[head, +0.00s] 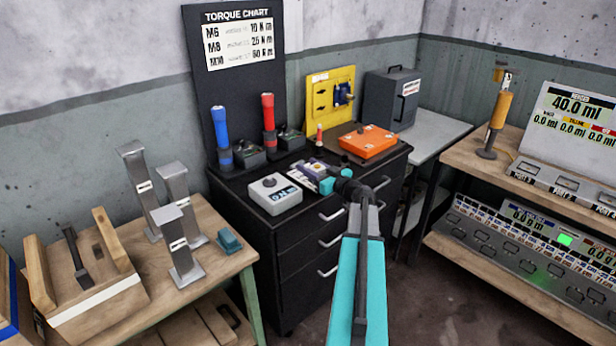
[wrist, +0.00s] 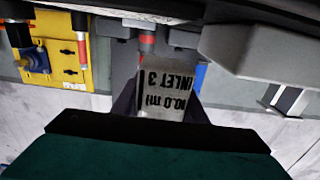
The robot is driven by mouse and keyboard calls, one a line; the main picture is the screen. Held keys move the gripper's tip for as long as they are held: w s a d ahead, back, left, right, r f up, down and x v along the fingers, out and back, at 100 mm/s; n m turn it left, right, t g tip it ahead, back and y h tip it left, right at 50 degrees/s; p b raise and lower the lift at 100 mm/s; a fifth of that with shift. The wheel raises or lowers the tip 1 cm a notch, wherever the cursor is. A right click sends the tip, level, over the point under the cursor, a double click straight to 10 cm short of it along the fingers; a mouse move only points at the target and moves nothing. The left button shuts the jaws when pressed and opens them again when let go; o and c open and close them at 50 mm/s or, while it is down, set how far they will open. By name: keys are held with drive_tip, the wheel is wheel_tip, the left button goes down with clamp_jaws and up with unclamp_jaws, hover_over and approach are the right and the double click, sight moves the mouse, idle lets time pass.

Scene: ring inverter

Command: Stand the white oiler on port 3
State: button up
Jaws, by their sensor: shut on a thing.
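My gripper (head: 325,181) is over the top of the black drawer cabinet and shut on a pale card (wrist: 168,92). The card sits between the dark fingers in the wrist view and reads "INLET 3" and "10.0 ml" upside down. A pale patch beside the gripper in the head view (head: 306,172) seems to be this card. I cannot make out a white oiler for certain in either view. An orange-bodied oiler (head: 498,112) stands upright on the right bench. Port labels (head: 563,189) run along the console's front edge; their numbers are hard to read.
A wooden table (head: 213,265) at left carries metal stands. The floor between cabinet and right bench is clear.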

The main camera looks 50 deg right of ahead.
drive_tip(key=shift+f, duration=1.75)
drive_tip(key=shift+f, duration=0.1)
drive_tip(key=o, duration=1.1)
drive_tip(key=s, duration=0.8)
drive_tip(key=s+b, duration=0.1)
drive_tip(key=s, duration=0.3)
drive_tip(key=shift+a, duration=0.4)
drive_tip(key=shift+o, duration=0.5)
